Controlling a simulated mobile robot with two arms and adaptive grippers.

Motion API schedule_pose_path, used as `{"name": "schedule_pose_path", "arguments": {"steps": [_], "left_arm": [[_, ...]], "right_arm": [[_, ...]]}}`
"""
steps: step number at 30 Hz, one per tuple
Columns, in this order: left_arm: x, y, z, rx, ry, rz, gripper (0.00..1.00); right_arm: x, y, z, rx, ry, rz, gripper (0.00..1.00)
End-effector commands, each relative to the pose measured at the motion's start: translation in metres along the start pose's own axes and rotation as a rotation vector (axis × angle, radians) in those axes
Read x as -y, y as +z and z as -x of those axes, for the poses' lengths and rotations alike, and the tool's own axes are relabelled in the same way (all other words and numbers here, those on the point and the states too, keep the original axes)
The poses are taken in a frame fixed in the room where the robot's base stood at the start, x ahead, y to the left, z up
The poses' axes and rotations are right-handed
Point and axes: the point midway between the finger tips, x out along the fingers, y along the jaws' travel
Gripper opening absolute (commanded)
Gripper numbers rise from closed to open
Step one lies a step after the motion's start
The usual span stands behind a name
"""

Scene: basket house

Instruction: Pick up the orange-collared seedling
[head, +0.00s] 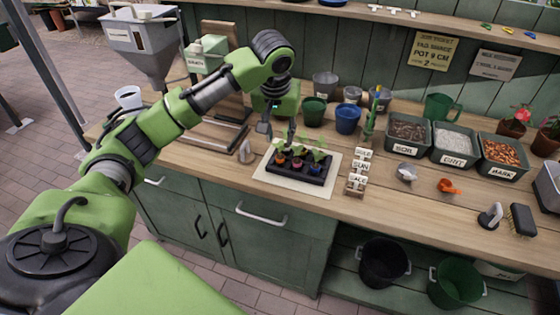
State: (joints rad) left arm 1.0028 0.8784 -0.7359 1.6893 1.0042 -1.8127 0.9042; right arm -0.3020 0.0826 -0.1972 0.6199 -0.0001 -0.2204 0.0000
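A black seedling tray (285,174) sits on a pale mat (262,172) on the wooden bench and holds several small green seedlings. An orange-collared seedling (280,158) appears to stand at the tray's front left. A blue-collared seedling (315,169) stands at its front right. The collars of the back seedlings are too small or hidden to tell. My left gripper (278,132) points down just above the tray's back left side. Its fingers look spread apart, with nothing seen between them. My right gripper is out of view.
Green and blue pots (348,118) stand behind the tray. A small block rack with labels (357,180) stands right of it. Labelled bins of soil (407,132), grit and bark line the right. A hopper (143,40) rises at the left.

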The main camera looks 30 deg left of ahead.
Motion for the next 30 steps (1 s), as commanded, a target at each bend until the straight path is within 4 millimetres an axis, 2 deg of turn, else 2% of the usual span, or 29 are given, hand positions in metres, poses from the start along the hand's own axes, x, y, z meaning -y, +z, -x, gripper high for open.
{"name": "schedule_pose_path", "arguments": {"steps": [2,5,15,23,30], "left_arm": [[0.008,-0.007,0.007,0.0,-0.005,0.034,0.29],[0.01,-0.009,0.003,0.004,-0.006,0.049,0.29],[0.011,-0.009,-0.059,0.004,-0.007,0.049,0.29],[0.01,-0.009,-0.079,0.002,-0.005,0.048,0.29],[0.007,-0.009,-0.114,0.002,-0.007,0.048,0.29]], "right_arm": [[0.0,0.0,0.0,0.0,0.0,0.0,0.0],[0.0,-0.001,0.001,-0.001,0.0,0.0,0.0],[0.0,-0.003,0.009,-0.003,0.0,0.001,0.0],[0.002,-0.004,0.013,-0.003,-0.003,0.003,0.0],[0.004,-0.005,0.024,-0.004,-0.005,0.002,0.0]]}}
